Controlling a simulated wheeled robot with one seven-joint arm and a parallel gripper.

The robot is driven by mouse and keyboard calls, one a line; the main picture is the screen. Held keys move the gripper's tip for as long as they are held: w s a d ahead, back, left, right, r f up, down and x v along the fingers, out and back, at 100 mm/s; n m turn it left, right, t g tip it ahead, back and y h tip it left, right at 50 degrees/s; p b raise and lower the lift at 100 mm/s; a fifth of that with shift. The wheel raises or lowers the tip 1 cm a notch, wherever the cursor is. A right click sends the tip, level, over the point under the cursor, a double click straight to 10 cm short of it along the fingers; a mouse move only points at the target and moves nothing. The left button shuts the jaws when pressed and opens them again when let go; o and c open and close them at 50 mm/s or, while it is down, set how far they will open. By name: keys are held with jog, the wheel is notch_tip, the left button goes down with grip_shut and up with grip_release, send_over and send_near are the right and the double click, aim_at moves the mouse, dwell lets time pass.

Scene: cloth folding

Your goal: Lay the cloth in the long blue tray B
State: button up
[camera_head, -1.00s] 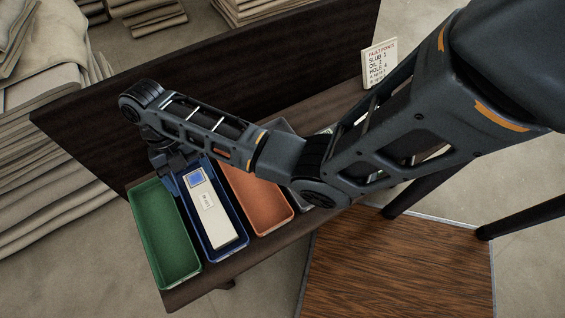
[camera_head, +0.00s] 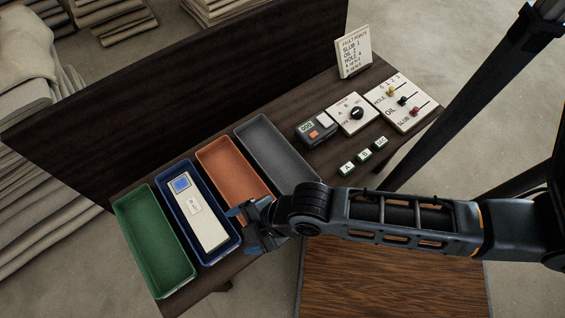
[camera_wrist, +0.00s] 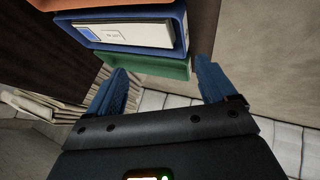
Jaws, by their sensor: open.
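The cloth (camera_head: 208,222) is a folded cream strip with a blue patch and a small printed label. It lies flat lengthwise inside the long blue tray (camera_head: 232,240), between the green and orange trays. The cloth also shows in the wrist view (camera_wrist: 135,33), inside the blue tray (camera_wrist: 183,30). My gripper (camera_head: 250,228) is at the right of the blue tray's near end, apart from the cloth. In the wrist view its two blue fingers (camera_wrist: 165,85) are spread wide with nothing between them.
A green tray (camera_head: 122,205) stands left; an orange tray (camera_head: 203,154) and a grey tray (camera_head: 243,128) stand right. Beyond are a dial box (camera_head: 345,118), a slider panel (camera_head: 398,112) and a sign (camera_head: 353,52). A dark upright board (camera_head: 200,85) runs behind the trays.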

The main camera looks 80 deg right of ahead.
jog(key=s+d+r+m+t, duration=0.1)
jog(key=s+r+m+t, duration=0.1)
jog(key=r, duration=0.6)
jog(key=s+d+r+m+t, duration=0.2)
jog(key=s+r+m, duration=0.2)
jog(key=r, duration=0.4)
jog(key=s+d+r+m+t+h, duration=0.1)
jog(key=s+r+m+t, duration=0.2)
jog(key=r, duration=0.5)
jog(key=shift+s+d, duration=0.2)
jog(key=shift+s, duration=0.65)
jog(key=shift+r+p, duration=1.1)
jog(key=shift+p, duration=0.05)
